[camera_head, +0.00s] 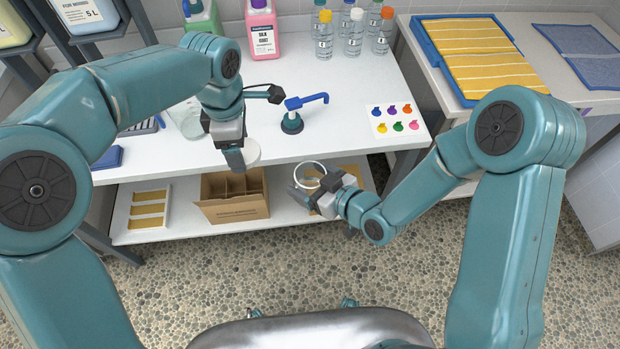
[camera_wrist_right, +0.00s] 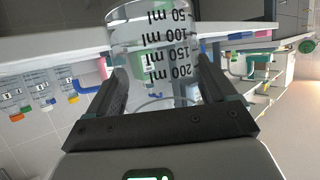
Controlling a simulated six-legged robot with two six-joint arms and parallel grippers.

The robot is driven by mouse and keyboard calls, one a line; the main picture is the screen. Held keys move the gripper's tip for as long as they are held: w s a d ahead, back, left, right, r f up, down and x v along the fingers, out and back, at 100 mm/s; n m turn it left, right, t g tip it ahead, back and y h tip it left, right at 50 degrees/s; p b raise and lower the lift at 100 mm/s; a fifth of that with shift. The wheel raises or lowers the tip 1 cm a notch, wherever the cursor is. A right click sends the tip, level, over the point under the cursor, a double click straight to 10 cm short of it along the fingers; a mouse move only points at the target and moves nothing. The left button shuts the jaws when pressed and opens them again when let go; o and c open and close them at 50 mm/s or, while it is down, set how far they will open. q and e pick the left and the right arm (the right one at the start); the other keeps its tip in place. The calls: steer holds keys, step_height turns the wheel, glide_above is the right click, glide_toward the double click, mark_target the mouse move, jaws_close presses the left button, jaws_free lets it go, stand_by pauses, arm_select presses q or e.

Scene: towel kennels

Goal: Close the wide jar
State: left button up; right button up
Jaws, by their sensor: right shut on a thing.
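A clear, wide glass jar (camera_head: 186,119) stands on the white worktop at the left, partly hidden behind my left arm. A round white disc (camera_head: 249,153), which looks like a lid, shows at the worktop's front edge, partly behind my left gripper (camera_head: 234,164). My left gripper points down; whether its fingers hold the disc is not clear. My right gripper (camera_head: 318,188) is shut on a clear measuring beaker (camera_head: 311,174), in front of the worktop edge. The beaker's ml marks show between the fingers in the right wrist view (camera_wrist_right: 168,45).
Capped bottles (camera_head: 352,35) and a pink jug (camera_head: 262,32) stand at the back. A cardboard box (camera_head: 232,207) sits on the lower shelf. A blue tray (camera_head: 431,45) with a yellow towel is at right.

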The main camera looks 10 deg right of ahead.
arm_select(q)
steer(key=m, duration=0.2)
glide_toward(307, 160)
steer(key=s+a, duration=0.1)
steer(key=s, duration=0.1)
steer(key=shift+s+d+f, duration=0.15)
steer(key=shift+s+d, duration=0.2)
steer(key=shift+s, duration=0.05)
steer(key=shift+f, duration=2)
steer(key=shift+f, duration=0.1)
steer(key=shift+f, duration=0.8)
steer(key=shift+f, duration=0.6)
